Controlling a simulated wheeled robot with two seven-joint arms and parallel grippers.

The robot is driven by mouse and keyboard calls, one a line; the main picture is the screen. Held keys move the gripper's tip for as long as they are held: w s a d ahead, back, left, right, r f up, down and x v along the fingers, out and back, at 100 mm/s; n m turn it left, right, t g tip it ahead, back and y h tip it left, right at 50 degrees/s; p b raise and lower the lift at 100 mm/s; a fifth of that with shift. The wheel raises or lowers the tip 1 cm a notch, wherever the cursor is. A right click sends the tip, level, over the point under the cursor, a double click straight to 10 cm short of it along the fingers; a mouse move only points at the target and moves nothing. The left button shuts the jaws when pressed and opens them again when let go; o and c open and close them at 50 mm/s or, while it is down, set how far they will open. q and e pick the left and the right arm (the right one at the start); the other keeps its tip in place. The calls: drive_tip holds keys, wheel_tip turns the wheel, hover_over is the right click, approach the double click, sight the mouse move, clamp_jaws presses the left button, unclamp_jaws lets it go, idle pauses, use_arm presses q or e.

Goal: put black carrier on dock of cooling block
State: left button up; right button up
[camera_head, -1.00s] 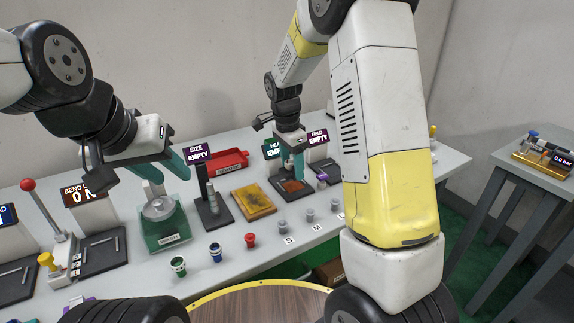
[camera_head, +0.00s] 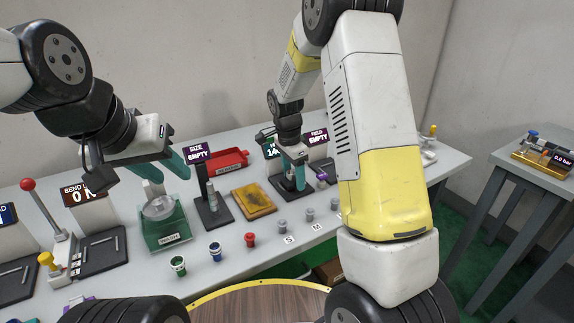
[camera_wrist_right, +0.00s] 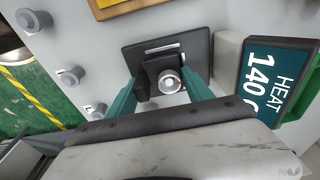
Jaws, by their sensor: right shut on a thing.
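My right gripper (camera_head: 299,178) is low over a dark plate at the back of the bench. In the right wrist view, its teal fingers (camera_wrist_right: 168,92) are shut on a black carrier (camera_wrist_right: 149,66) with a round silver piece (camera_wrist_right: 168,82) in it. The carrier is over the dark plate (camera_wrist_right: 197,45); I cannot tell whether it touches it. The plate lies beside a display reading HEAT 140 (camera_wrist_right: 268,82). My left gripper (camera_head: 168,168) is open and empty above a green-based device. I cannot identify a cooling block or its dock.
A FIELD EMPTY display (camera_head: 318,137) stands right of the heat display. An orange-brown pad (camera_head: 253,201), a dark stand under SIZE EMPTY (camera_head: 198,154) and a red tray (camera_head: 230,160) are left of my right gripper. Several small knobs line the front. My right arm hides part of the bench.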

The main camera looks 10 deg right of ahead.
sight(290, 182)
drive_tip(key=shift+f, duration=0.15)
drive_tip(key=o, duration=1.5)
drive_tip(key=shift+c, duration=0.2)
wheel_tip(290, 182, up, 13)
drive_tip(key=a, duration=0.1)
drive_tip(key=s+d+r+n+t+y, duration=0.3)
drive_tip(key=s+r+n, duration=0.5)
drive_tip(key=s, duration=0.6)
drive_tip(key=s+r+n+t, duration=0.1)
drive_tip(key=s+n, duration=0.5)
drive_tip(key=s, duration=0.6)
drive_tip(key=shift+d+t, duration=0.15)
drive_tip(key=shift+t, duration=0.65)
drive_tip(key=shift+r, duration=0.15)
